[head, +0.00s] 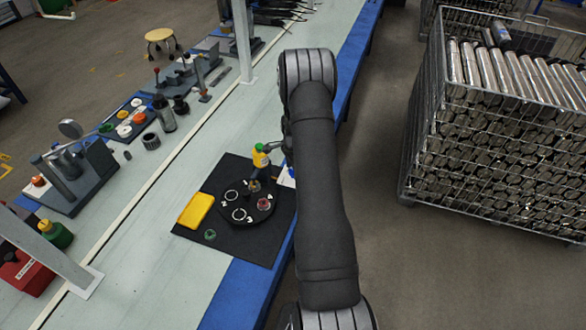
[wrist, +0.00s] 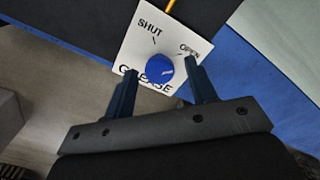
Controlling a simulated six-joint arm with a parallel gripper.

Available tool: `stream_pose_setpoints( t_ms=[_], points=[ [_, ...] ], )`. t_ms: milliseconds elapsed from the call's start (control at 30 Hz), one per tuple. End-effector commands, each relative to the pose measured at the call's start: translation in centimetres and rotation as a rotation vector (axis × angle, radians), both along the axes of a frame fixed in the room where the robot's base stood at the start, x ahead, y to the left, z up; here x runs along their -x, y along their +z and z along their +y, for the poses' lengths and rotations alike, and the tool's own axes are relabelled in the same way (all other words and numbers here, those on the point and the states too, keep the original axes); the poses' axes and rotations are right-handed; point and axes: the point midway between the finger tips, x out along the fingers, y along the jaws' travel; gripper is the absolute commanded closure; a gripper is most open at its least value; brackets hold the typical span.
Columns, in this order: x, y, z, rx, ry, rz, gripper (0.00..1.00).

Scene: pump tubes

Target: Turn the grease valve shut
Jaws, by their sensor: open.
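The grease valve is a round blue knob (wrist: 159,69) on a white plate (wrist: 127,50) in the wrist view. The plate is lettered SHUT at the upper left, OPEN at the right and GREASE below, partly covered by the knob and a finger. A pale mark on the knob lies on its right side, on the OPEN side. My gripper (wrist: 160,68) is open, its fingertips on either side of the knob with visible gaps. How far above the plate they are I cannot tell. In the head view the plate (head: 286,176) is mostly hidden by my arm.
The blue bench edge (head: 240,293) runs close by. A wire crate of metal tubes (head: 500,130) stands on the right.

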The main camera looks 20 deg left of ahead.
Motion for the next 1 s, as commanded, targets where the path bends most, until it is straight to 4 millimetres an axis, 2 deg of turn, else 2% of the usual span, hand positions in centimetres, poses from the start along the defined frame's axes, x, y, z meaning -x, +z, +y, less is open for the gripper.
stream_pose_setpoints(
  t_ms=[300,533,833,1000],
  points=[
    [-0.01,-0.24,0.01,0.000,0.000,0.000,0.48],
    [-0.01,-0.22,0.01,0.000,0.000,0.000,0.92],
    [-0.02,-0.21,0.02,-0.001,0.028,-0.001,0.92],
    [-0.01,-0.22,0.01,0.001,0.106,0.001,0.92]
  ],
)
